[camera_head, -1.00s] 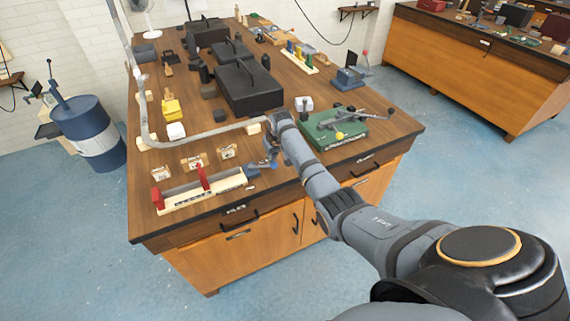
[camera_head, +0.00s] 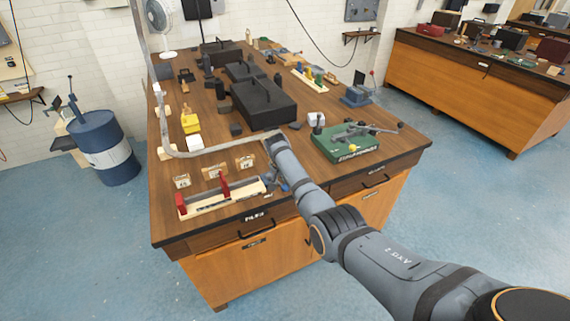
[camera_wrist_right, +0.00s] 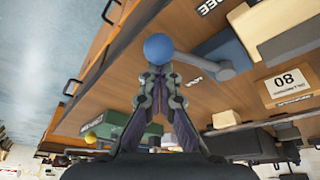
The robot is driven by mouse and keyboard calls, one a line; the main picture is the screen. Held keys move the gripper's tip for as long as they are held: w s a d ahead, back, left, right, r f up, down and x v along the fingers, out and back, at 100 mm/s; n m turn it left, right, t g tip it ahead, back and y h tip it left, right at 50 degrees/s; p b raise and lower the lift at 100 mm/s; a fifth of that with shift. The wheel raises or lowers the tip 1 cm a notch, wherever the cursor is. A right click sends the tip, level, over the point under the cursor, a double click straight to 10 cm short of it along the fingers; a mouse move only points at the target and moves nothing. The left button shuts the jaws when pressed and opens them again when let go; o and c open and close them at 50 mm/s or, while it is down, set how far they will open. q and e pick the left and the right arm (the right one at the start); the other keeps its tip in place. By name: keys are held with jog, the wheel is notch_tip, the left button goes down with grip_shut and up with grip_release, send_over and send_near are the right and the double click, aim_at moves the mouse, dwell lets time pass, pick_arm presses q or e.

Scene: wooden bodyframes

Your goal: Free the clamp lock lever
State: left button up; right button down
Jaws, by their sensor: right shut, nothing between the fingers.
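The lever shows in the right wrist view as a blue ball knob (camera_wrist_right: 158,47) on a grey arm (camera_wrist_right: 205,68), running to a blue body (camera_wrist_right: 228,48). My right gripper (camera_wrist_right: 158,72) is shut and empty; its fingertips are just below the knob in the picture. I cannot tell whether they touch it. In the head view the small blue clamp parts (camera_head: 280,184) sit by the bench's front edge, partly hidden by my right arm (camera_head: 293,175). My left gripper is not in view.
Left of the clamp on the wooden bench (camera_head: 320,187) is a cream fixture (camera_head: 235,196) with red uprights. Small labelled blocks (camera_head: 214,171) stand behind it. A green fixture (camera_head: 345,145) with levers is to the right, and black cases (camera_head: 263,103) are behind.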

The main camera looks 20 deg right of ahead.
jog(key=shift+s+a+m, duration=0.25)
jog(key=shift+a+m, duration=0.05)
jog(key=shift+a, duration=0.1)
jog(key=shift+s+a+p, duration=0.15)
jog(key=shift+a+p, duration=0.1)
jog(key=shift+p, duration=0.05)
jog(key=shift+a, duration=0.1)
